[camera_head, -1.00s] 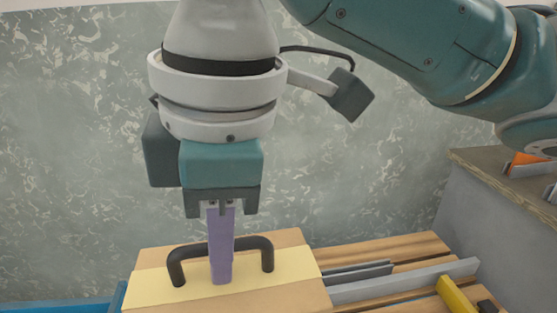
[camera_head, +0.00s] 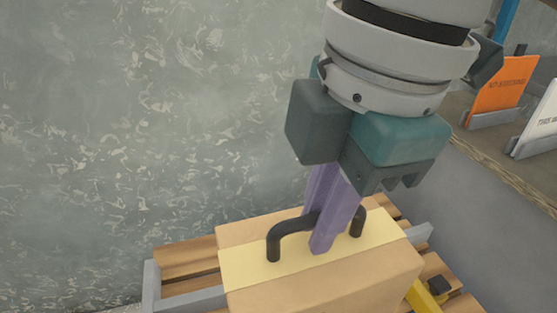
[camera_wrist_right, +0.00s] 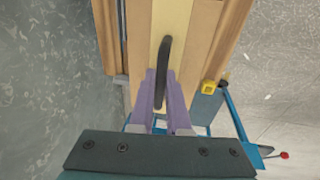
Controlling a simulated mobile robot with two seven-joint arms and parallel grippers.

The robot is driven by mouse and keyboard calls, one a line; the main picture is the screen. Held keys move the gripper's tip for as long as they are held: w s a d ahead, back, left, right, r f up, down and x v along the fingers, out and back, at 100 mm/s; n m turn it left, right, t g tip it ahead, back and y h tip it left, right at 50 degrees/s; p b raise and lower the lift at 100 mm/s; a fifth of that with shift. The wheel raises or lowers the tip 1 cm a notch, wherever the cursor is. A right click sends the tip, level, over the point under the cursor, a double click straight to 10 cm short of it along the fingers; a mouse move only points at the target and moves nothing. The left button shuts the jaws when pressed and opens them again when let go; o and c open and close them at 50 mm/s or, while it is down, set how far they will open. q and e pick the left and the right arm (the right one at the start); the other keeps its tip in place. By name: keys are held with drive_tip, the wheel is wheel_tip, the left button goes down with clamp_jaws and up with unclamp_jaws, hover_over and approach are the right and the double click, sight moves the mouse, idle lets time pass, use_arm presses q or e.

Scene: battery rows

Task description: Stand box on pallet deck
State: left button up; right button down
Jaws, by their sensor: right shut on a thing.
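The cardboard box (camera_head: 325,290) has a pale yellow strip across its top and a black arched handle (camera_head: 290,228). My right gripper (camera_head: 328,235), with purple fingers, is shut on the handle from above. The box looks upright and is over the slatted wooden pallet deck (camera_head: 185,262). Its underside is hidden, so I cannot tell whether it touches the slats. The right wrist view shows the box (camera_wrist_right: 205,35) and the handle (camera_wrist_right: 163,70) between the purple fingers (camera_wrist_right: 160,100). My left gripper is not in view.
A grey rail (camera_head: 150,285) edges the deck, and a yellow part (camera_head: 424,298) with a black piece is at the box's right. A ledge at the right holds an orange sign (camera_head: 497,90) and a white sign (camera_head: 540,125). A mottled wall (camera_head: 130,120) stands behind.

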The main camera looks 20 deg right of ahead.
wheel_tip(320, 180, down, 14)
drive_tip(key=b, duration=0.5)
drive_tip(key=shift+a+r, duration=0.1)
drive_tip(key=shift+r, duration=0.05)
wheel_tip(320, 180, down, 4)
drive_tip(key=shift+b, duration=1.1)
drive_tip(key=c, duration=0.9)
unclamp_jaws()
drive_tip(key=shift+f, duration=0.2)
